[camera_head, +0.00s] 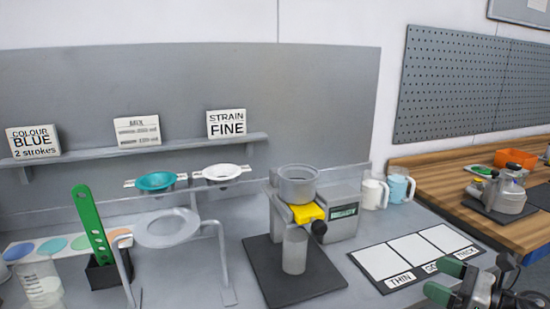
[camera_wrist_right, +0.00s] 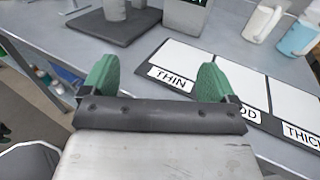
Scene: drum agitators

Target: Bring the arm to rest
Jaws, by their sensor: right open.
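My right gripper (camera_head: 444,280) is at the lower right of the head view, in front of the bench's front edge. Its two green fingertips are apart, with nothing seen between them. In the right wrist view the gripper (camera_wrist_right: 158,80) is open and empty, facing the THIN label (camera_wrist_right: 171,79) of the sample mat. My left gripper does not show.
A mixing machine (camera_head: 345,217) with a grey cup (camera_head: 294,250) stands mid-bench. A ring stand (camera_head: 218,262), green slotted stick (camera_head: 92,225) and clear beaker (camera_head: 40,284) are left. White (camera_head: 373,193) and blue (camera_head: 398,188) mugs stand behind the mat. A wooden table (camera_head: 430,190) adjoins right.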

